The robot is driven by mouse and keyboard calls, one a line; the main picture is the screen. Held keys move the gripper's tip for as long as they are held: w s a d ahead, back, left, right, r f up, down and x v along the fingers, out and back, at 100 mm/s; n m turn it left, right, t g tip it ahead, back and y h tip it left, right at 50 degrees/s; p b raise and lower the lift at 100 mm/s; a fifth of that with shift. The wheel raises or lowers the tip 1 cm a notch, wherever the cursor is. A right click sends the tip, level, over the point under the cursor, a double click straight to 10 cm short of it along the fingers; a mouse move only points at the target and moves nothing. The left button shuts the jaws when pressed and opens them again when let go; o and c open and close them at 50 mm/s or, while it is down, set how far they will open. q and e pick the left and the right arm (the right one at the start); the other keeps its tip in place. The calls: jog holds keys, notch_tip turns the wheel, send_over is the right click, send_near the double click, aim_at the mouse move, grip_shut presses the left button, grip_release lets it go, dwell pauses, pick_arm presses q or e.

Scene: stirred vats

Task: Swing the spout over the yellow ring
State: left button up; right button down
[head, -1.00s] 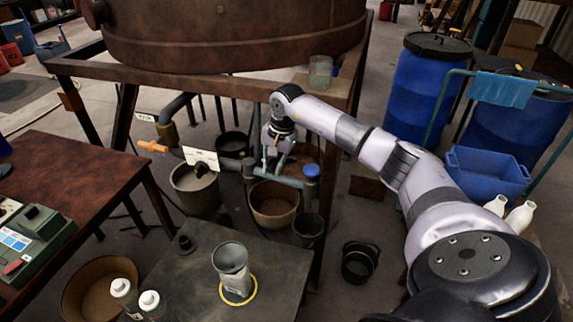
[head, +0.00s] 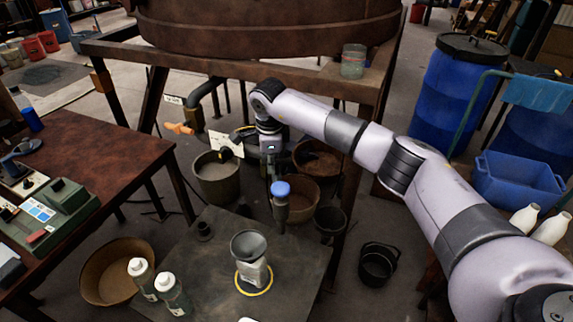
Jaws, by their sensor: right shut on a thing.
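The spout (head: 279,211) is a grey pipe with a blue cap (head: 281,188) on its end, below the rusty vat. It points toward me, and its end shows near the back edge of the low dark table. The yellow ring (head: 240,291) lies on that table. A grey funnel (head: 249,246) on a pale container stands within the ring. The spout's end appears behind the ring and a little to its right, not above it. My right gripper (head: 271,163) is shut on the spout behind the cap; its fingertips are mostly hidden. My left gripper is not in view.
The rusty vat (head: 265,35) stands on a frame above. Buckets, including a grey one (head: 218,185), stand behind the low table (head: 205,265). Two white-capped bottles (head: 171,293) stand at its left. An orange-handled valve (head: 180,128) and white tag (head: 226,144) are left of my gripper.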

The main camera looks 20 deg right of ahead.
jog(key=shift+w+a+m+g+h+b, duration=0.25)
jog(key=shift+w+a+m+b, duration=0.45)
jog(key=shift+m, duration=0.8)
jog(key=shift+w+a+m+g+h+b, duration=0.15)
jog(key=shift+w+a+m+h+b, duration=0.2)
jog(key=shift+w+a+m, duration=0.85)
jog(key=shift+s+d+m, duration=0.3)
jog(key=shift+d+m, duration=0.05)
jog(key=shift+m, duration=0.05)
jog(key=c, duration=1.6)
grip_release()
jog(key=shift+s, duration=0.1)
jog(key=shift+a, duration=0.1)
jog(key=r, duration=0.4)
jog(key=s+a+r, duration=0.1)
jog(key=r, duration=0.6)
jog(key=shift+s+a+r, duration=0.25)
jog(key=shift+a+r, duration=0.1)
jog(key=shift+r, duration=0.05)
